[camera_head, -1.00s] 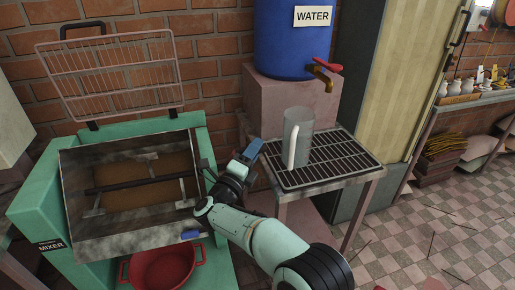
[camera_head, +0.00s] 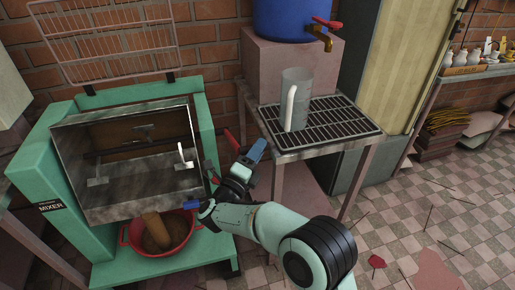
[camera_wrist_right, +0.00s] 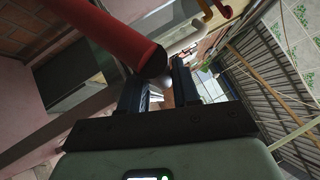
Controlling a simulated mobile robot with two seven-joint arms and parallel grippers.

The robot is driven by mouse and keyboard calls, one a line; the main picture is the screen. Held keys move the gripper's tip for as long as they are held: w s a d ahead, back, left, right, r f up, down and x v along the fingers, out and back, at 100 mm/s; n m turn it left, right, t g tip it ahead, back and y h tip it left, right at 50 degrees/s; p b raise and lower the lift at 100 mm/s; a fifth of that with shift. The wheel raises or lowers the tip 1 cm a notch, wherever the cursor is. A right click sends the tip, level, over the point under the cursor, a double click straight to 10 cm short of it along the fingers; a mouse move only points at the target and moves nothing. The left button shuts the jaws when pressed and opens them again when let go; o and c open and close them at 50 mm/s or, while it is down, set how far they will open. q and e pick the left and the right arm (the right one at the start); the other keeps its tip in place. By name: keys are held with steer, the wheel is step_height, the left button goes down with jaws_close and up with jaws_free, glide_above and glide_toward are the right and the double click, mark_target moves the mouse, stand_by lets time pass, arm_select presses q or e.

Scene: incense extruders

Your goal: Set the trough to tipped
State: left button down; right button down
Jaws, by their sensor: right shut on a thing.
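The trough (camera_head: 122,205) is a grey metal box in the green mixer (camera_head: 75,225). It is tilted forward, its open side facing me, with a paddle shaft inside. Brown dough (camera_head: 153,228) hangs from under its front lip into the red basin (camera_head: 128,238). My right gripper (camera_head: 246,160) is at the mixer's right side, by a red handle (camera_head: 231,140). In the right wrist view the red handle (camera_wrist_right: 105,30) crosses in front of the fingers (camera_wrist_right: 160,90), and the gripper is shut on it; the contact is partly hidden. My left gripper is not in view.
A wire rack lid (camera_head: 110,45) stands raised behind the trough. A grated stand (camera_head: 335,125) with a clear jug (camera_head: 296,100) is close to the right of my right gripper. A blue water barrel (camera_head: 290,20) is behind. The tiled floor at right is mostly open.

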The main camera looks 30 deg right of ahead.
steer(key=shift+w+f, duration=0.1)
steer(key=shift+f, duration=0.35)
steer(key=c, duration=1.2)
jaws_free()
steer(key=shift+o, duration=1.4)
steer(key=shift+w, duration=0.2)
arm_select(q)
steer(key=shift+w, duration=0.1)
arm_select(e)
steer(key=shift+s+r, duration=0.1)
steer(key=shift+r, duration=0.05)
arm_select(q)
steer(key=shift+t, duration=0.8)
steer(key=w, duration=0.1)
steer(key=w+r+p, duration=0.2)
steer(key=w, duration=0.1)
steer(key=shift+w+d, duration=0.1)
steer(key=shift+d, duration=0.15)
arm_select(e)
steer(key=v, duration=1.3)
steer(key=shift+s, duration=0.15)
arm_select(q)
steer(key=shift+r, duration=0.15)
